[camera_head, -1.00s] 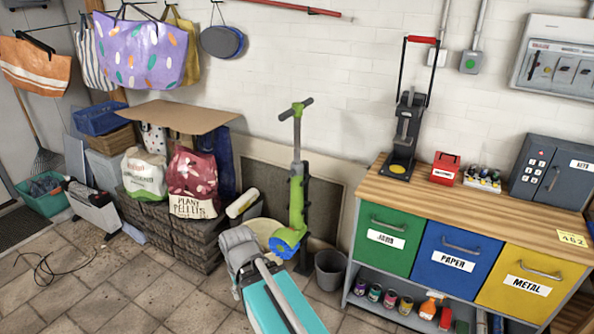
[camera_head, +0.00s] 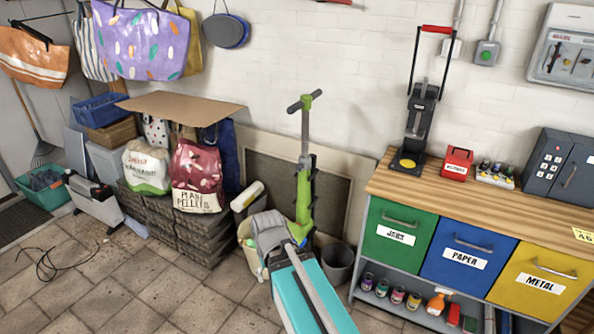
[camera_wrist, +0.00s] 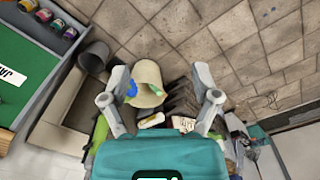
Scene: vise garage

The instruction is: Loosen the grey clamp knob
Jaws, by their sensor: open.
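No grey clamp knob can be made out with certainty in either view. A green scooter (camera_head: 304,190) stands upright against the wall in the head view, with a dark part along its stem. My arm covers its lower end. In the wrist view a small blue and green part (camera_wrist: 132,90) shows at the rim of a beige bucket; I cannot tell whether it belongs to the scooter. My gripper (camera_wrist: 160,78) is open and empty, its two grey fingers spread well apart above the floor. The fingertips are hidden or not distinct in the head view.
A workbench (camera_head: 470,212) with green, blue and yellow drawers stands at the right. A black upright tool (camera_head: 414,130) with a red handle stands on it. A dark bucket (camera_head: 337,263) and a beige bucket (camera_wrist: 150,78) are on the floor. The tiled floor (camera_head: 150,290) at left is mostly clear.

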